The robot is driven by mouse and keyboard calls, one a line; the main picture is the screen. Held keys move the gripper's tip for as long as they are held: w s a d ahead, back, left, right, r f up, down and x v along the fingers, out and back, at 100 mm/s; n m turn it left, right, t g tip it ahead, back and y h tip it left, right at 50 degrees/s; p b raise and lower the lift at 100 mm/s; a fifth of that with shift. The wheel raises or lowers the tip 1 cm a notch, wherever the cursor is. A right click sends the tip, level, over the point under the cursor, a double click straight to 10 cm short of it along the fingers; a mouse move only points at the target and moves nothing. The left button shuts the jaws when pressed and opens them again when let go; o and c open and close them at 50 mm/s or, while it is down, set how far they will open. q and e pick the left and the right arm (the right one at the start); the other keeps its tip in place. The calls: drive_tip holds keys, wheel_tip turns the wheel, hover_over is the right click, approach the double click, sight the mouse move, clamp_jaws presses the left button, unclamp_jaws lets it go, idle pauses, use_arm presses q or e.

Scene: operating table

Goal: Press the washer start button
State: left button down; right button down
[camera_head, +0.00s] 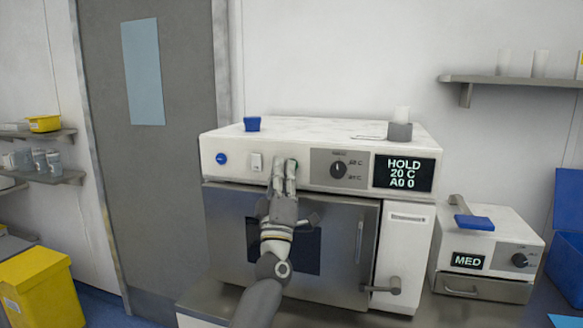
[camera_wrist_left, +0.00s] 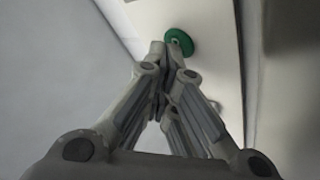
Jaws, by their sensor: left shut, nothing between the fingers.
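The washer (camera_head: 308,128) is a wide white machine with a grey front door, a dial and a display reading "HOLD 20 C A0 0". A round green button (camera_wrist_left: 180,42) shows on its white panel in the left wrist view; in the head view my fingers mostly cover it. My left gripper (camera_head: 284,168) is shut and empty, raised in front of the panel. In the left wrist view its fingertips (camera_wrist_left: 166,52) are right beside the green button, overlapping its lower left edge. I cannot tell whether they touch it. My right gripper is not in view.
A blue button (camera_head: 221,158) and a white rocker switch (camera_head: 257,162) sit left of my fingers. A dial (camera_head: 338,169) is to the right. The washer's door handle (camera_head: 360,242) sticks out below. A smaller device (camera_head: 486,250) stands at right.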

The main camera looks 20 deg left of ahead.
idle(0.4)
use_arm(q)
drive_tip(key=shift+s+p, duration=0.6)
drive_tip(key=shift+s, duration=0.15)
drive_tip(key=s+p, duration=0.3)
drive_tip(key=s, duration=0.2)
drive_tip(key=shift+a, duration=0.1)
drive_tip(key=shift+f, duration=0.1)
idle(0.4)
